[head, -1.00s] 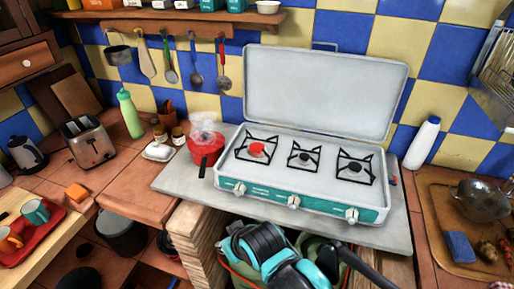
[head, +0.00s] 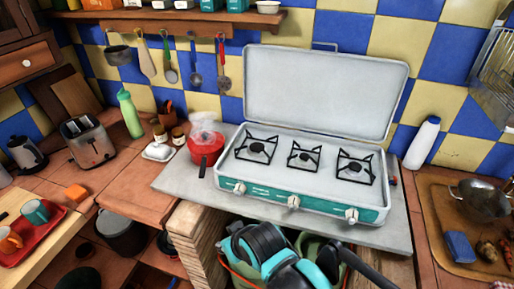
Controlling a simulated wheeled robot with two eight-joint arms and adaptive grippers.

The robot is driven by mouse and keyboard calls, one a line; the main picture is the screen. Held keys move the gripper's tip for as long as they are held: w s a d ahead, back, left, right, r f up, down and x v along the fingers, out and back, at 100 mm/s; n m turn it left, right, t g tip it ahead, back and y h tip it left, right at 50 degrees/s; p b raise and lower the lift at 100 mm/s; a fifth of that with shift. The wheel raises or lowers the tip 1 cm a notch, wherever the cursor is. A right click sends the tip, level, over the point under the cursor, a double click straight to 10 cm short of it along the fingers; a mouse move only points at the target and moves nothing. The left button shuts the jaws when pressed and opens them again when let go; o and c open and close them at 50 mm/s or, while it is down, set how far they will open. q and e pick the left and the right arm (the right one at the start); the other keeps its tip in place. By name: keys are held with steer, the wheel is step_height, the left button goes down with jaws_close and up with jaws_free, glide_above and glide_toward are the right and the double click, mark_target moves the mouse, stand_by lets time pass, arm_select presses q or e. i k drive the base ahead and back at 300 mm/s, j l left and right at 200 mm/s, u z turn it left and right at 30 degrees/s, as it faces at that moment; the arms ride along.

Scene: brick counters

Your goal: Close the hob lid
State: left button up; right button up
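The white hob lid (head: 318,92) stands open and upright behind the hob, against the tiled wall. A small handle (head: 325,46) shows at its top edge. The white hob (head: 300,168) has a teal front with three knobs. Its left burner (head: 256,147), middle burner (head: 304,155) and right burner (head: 352,165) are bare and dark, with no pot on their black grates. Black and teal links of my arm show at the bottom centre, below the hob front. I see no gripper fingers.
A red pot (head: 206,147) with a clear lid stands just left of the hob, its handle toward me. A white bottle (head: 422,143) stands right of the hob. Utensils (head: 170,68) hang at the back left under a shelf (head: 180,16). The space above the hob is clear.

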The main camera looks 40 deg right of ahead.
mark_target(354, 97)
steer(key=z, duration=1.65)
